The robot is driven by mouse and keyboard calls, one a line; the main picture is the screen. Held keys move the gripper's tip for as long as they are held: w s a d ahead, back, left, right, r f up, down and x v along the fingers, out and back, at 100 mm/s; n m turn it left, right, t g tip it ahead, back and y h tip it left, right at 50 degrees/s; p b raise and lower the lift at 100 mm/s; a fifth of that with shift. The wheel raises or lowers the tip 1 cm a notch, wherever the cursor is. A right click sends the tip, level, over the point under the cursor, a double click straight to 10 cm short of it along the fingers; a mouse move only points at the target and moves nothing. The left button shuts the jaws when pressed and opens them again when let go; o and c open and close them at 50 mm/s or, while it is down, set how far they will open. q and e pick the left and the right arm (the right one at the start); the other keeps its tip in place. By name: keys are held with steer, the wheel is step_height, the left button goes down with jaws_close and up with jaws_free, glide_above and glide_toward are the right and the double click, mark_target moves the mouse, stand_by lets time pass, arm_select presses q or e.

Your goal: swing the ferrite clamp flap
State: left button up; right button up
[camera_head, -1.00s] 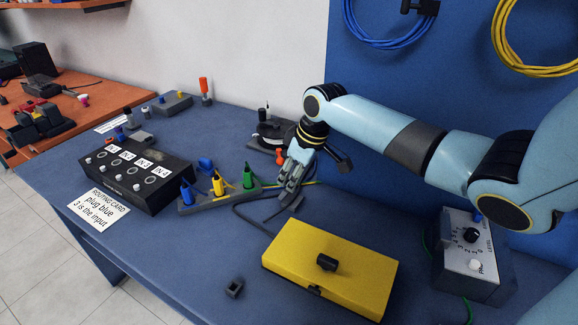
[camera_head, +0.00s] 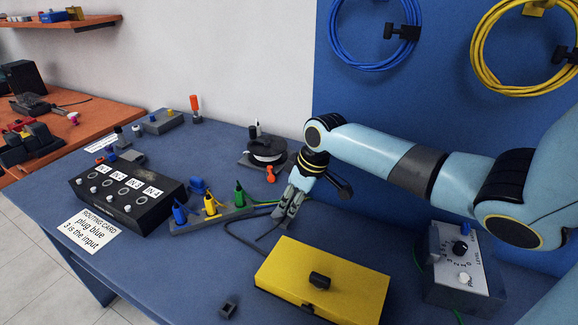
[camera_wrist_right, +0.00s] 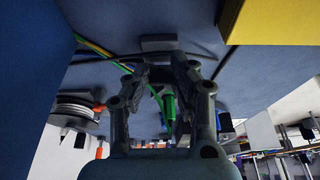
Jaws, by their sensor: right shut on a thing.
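My right gripper (camera_head: 284,217) points down at the bench behind the yellow box, beside the rack of coloured plugs. It also shows in the right wrist view (camera_wrist_right: 160,70), with its fingers around a small part at the tips. A dark grey block on the dark cable, which looks like the ferrite clamp (camera_wrist_right: 158,43), lies at the fingertips. The fingers hide much of it in the head view, and the flap's angle cannot be made out. My left gripper is out of view.
A yellow box (camera_head: 340,268) with a black handle stands in front of the gripper. The plug rack (camera_head: 215,217) and black socket box (camera_head: 128,187) are to the left. A cable spool (camera_head: 265,153) is behind. A grey level box (camera_head: 460,265) stands at right.

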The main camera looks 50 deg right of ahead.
steer(key=shift+s+d+f, duration=0.1)
steer(key=shift+s+f, duration=0.15)
steer(key=shift+s, duration=0.1)
steer(key=shift+s+d+f, duration=0.15)
steer(key=shift+s+f, duration=0.5)
steer(key=shift+f, duration=0.1)
steer(key=shift+s+f, duration=0.4)
steer(key=shift+f, duration=0.25)
steer(key=o, duration=1)
steer(key=shift+w+d, duration=0.1)
steer(key=shift+w, duration=0.1)
steer(key=shift+r, duration=0.1)
